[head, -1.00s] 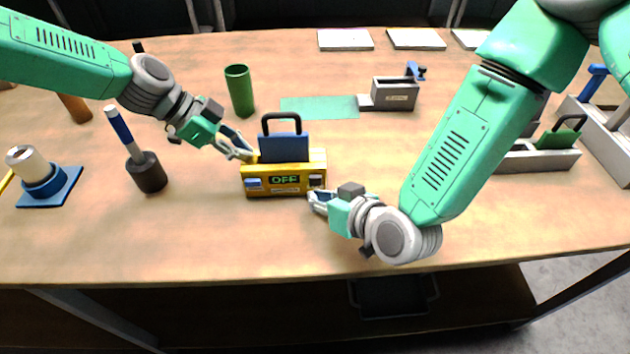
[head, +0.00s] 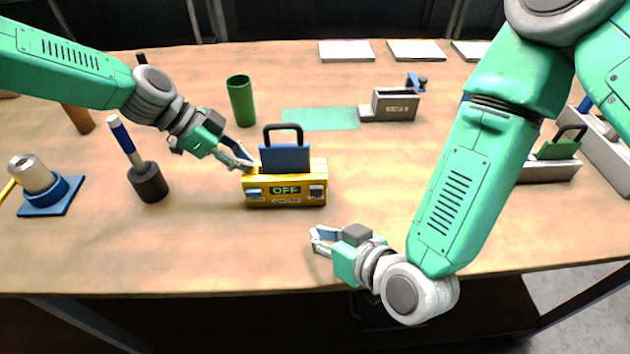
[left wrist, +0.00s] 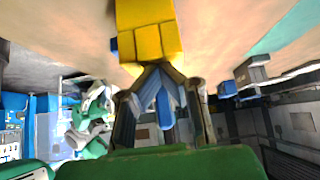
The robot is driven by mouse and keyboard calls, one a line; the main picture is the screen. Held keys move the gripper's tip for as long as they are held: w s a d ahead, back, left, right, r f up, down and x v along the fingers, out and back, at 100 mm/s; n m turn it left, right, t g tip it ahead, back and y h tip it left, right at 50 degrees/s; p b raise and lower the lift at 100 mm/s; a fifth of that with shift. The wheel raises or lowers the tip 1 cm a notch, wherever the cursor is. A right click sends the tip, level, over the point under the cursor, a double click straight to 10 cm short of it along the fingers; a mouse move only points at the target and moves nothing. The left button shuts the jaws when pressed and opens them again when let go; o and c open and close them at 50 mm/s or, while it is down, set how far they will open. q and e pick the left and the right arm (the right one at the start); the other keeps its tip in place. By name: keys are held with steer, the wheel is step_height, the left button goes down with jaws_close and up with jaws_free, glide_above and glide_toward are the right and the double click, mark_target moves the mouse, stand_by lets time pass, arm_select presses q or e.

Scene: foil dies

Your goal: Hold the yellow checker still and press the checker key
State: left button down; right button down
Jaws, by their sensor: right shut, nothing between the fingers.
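The yellow checker (head: 285,200) stands on the table, its dark display reading OFF in green. A blue die with a black handle (head: 285,157) stands upright in the checker. My left gripper (head: 250,164) is shut on the checker's upper left end. The yellow checker (left wrist: 150,32) also shows at the left fingertips in the left wrist view. My right gripper (head: 314,241) is shut and empty, in front of the checker and apart from it.
A green cup (head: 240,101) and a green mat (head: 320,118) lie behind. A grey box (head: 395,104) stands back right, a dark holder with a blue-and-white tool (head: 149,182) at left. A green die (head: 560,149) is at right. The front middle table is clear.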

arm_select(q)
steer(key=shift+f, duration=0.15)
